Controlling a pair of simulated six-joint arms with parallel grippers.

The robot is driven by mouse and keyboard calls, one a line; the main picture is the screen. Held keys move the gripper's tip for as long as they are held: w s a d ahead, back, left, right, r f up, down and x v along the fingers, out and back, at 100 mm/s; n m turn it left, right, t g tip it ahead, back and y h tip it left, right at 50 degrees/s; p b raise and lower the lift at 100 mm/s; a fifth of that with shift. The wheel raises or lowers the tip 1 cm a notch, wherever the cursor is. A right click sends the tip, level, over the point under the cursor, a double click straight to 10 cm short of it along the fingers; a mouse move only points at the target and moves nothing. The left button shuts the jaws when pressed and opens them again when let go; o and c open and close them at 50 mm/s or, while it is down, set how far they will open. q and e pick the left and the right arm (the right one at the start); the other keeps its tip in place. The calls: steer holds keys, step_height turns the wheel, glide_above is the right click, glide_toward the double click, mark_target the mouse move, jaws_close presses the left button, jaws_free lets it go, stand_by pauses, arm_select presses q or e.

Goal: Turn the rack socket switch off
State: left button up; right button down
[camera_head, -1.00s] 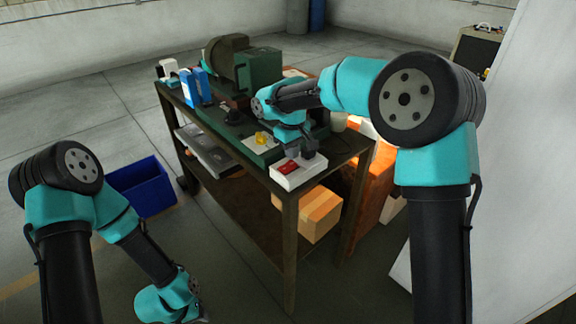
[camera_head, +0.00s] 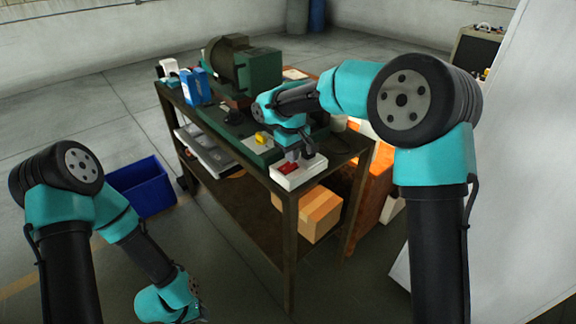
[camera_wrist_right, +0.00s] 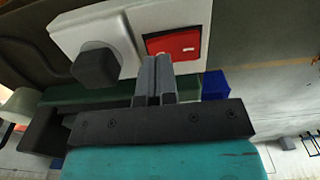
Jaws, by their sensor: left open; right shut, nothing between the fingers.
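The rack socket is a white block (camera_head: 286,181) at the near corner of the table. It has a red rocker switch (camera_head: 288,168) on the left and a black plug on the right in the head view. In the right wrist view the switch (camera_wrist_right: 172,42) is in a dark frame beside the plug (camera_wrist_right: 96,66) on the white socket (camera_wrist_right: 72,34). My right gripper (camera_wrist_right: 154,62) is shut and empty, its tips at the switch's lower edge; I cannot tell whether they touch. My left gripper (camera_head: 197,314) is low at the bottom edge, away from the table, its fingers barely visible.
The table (camera_head: 290,235) carries a green motor-like machine (camera_head: 245,65), a blue box (camera_head: 196,88) and a yellow piece (camera_head: 262,138) near my right wrist. A cardboard box (camera_head: 320,212) sits on the lower shelf. A blue bin (camera_head: 145,190) stands on the floor.

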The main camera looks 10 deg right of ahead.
steer(key=shift+f, duration=0.65)
stand_by(0.4)
steer(key=shift+r, duration=3.55)
